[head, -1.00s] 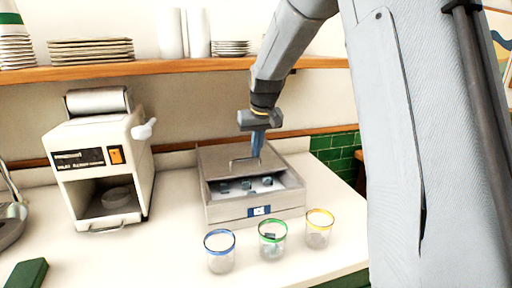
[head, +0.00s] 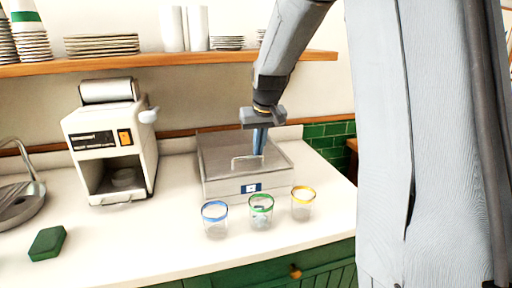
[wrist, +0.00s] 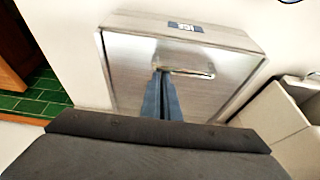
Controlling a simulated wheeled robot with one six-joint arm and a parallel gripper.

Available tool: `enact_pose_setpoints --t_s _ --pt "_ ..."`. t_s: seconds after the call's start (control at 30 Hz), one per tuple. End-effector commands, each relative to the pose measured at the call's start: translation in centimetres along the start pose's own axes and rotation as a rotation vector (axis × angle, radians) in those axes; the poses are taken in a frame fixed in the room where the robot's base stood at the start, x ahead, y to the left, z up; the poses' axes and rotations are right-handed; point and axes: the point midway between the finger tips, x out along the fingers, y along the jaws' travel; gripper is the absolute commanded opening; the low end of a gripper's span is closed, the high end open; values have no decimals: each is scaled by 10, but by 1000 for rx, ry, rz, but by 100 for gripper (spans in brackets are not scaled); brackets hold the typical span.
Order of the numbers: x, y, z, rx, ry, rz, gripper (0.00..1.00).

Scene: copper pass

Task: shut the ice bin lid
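The ice bin (head: 222,188) is a grey metal box with a blue label on its front, standing on the counter. Its flat lid (head: 218,150) covers the top with no opening visible, and no ice shows inside. The lid has a raised wire handle (head: 247,158), which also shows in the wrist view (wrist: 195,74). My gripper (head: 260,150) points down at the handle's right end in the head view. In the wrist view its blue fingers (wrist: 162,95) are together, with their tips against or just behind the handle; I see no part of the handle between them.
Glasses with blue (head: 215,220), green (head: 261,212) and yellow (head: 303,205) rims stand before the bin. A white machine (head: 110,145) stands to the left, with a green sponge (head: 47,243) and a sink (head: 20,200) beyond. A shelf (head: 160,64) runs above.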

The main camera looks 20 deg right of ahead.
Motion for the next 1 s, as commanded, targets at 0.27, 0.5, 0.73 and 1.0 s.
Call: enact_pose_setpoints --t_s 0.27,0.5,0.73,1.0 --pt "-2 0 8 -3 -21 0 0" --pt "-26 -3 3 -5 -16 -1 0" --pt "-60 -4 -4 -6 -7 -1 0" --pt "-92 -3 -10 -4 -2 -1 0"
